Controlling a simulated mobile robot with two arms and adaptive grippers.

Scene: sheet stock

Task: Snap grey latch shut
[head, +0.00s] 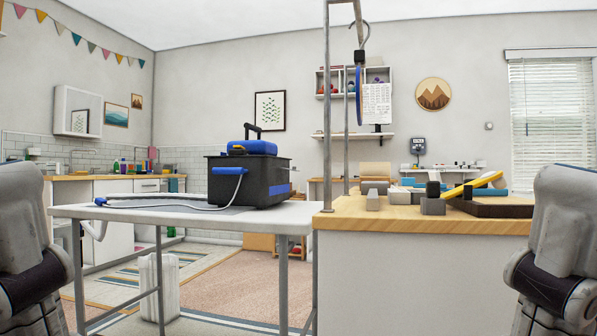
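I cannot pick out a grey latch for certain in the head view. A black box (262,190) with a blue lid part (252,147) and a blue handle piece (229,171) stands on the white table (300,216); any latch on it is too small to tell. Several small grey blocks (433,207) sit on the wood-topped counter at the right, and their exact kind is unclear. Only links of my two arms show, at the left and right picture edges. Neither gripper is in view.
A pale hose runs across the white table from the black box. The wood-topped counter (400,225) also bears a yellow tool (474,186) and a dark flat piece (495,209). A metal post (327,110) with a hanging hook rises at the counter's left end. The table's left part is mostly clear.

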